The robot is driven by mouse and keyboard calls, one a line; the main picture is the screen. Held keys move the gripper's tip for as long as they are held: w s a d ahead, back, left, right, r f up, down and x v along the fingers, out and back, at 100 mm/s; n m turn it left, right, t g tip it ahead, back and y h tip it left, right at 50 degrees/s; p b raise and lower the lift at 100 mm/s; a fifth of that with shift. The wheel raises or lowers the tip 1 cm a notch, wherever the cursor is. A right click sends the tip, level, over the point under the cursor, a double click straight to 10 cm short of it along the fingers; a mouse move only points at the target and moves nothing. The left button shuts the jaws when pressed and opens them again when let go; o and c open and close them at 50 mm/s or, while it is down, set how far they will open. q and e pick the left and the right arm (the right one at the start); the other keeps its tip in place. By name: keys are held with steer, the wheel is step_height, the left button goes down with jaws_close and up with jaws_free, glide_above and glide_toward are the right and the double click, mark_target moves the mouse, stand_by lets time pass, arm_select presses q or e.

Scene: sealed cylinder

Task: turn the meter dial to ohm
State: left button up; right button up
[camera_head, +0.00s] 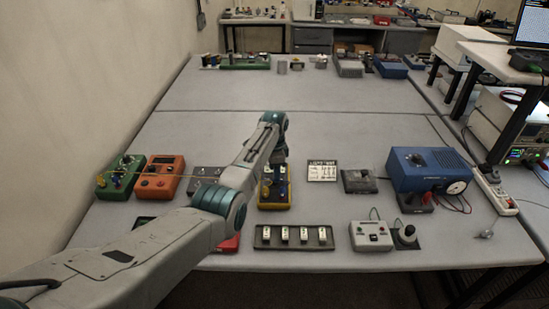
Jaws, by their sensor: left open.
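A yellow-edged device with dark blue and light parts on its face (275,198), which looks like the meter, lies on the grey table near the middle. My left arm reaches in from the lower left, and its wrist hangs over this device. My left gripper (276,174) points down at the device's upper part and is open. The fingertips are small and blend with the face, so I cannot tell whether they touch the dial. The dial and its marks are too small to read and partly hidden. My right gripper is not in view.
An orange box (161,182) and a green box (121,180) stand to the left. A switch strip (293,238) lies in front. A white card (321,171), grey boxes and a large blue box (428,169) stand to the right.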

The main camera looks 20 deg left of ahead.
arm_select(q)
step_height(320, 180, up, 8)
steer(key=b, duration=0.2)
stand_by(0.4)
